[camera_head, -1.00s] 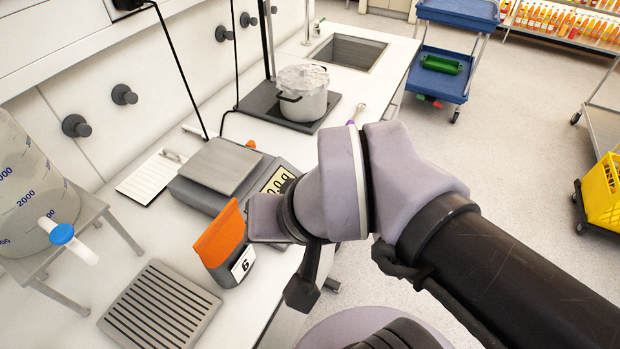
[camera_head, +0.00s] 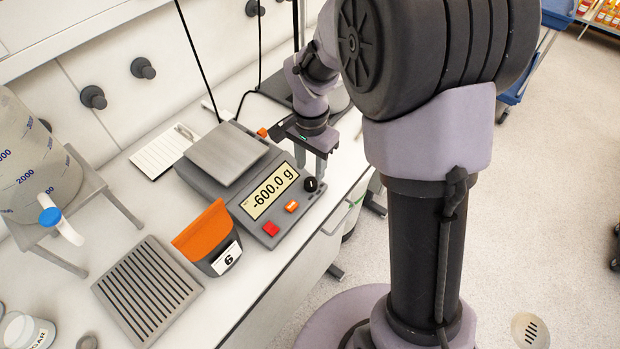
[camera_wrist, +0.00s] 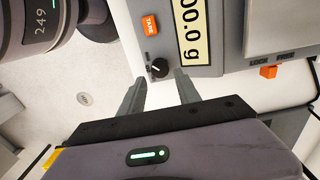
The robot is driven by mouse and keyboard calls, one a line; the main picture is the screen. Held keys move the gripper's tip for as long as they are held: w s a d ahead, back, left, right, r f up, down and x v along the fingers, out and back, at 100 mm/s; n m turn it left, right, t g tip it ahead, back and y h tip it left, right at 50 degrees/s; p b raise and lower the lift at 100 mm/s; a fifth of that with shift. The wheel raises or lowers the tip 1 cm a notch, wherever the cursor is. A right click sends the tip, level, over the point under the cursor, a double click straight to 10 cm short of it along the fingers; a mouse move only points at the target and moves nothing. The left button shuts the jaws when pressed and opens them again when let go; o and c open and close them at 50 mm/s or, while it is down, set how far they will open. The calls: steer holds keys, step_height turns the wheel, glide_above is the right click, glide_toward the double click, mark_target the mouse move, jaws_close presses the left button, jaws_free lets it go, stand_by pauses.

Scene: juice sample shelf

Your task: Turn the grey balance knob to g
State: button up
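The balance (camera_head: 222,190) stands on the bench with a steel pan, and its display (camera_head: 269,191) reads -600.0 g. Its balance knob (camera_head: 311,184) is small, round and dark grey to black, at the right end of the front panel. In the wrist view the knob (camera_wrist: 158,68) carries a pale pointer mark; the lettering by it is too small to read. My gripper (camera_head: 311,171) points down over the knob. In the wrist view my gripper (camera_wrist: 159,80) is open, its fingertips to either side just short of the knob, holding nothing. I cannot tell whether they touch it.
An orange TARE button (camera_wrist: 150,24) is close to the knob. An orange LOCK/FREE slider (camera_wrist: 268,71) is on the balance's side. An orange-topped holder marked 6 (camera_head: 211,240), a slotted grey tray (camera_head: 148,292) and a large jug (camera_head: 35,165) stand left. The bench edge is close by.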

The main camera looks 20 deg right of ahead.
mark_target(311, 181)
step_height(311, 181, down, 6)
steer(key=shift+r+b, duration=0.25)
steer(key=shift+b, duration=0.4)
jaws_close()
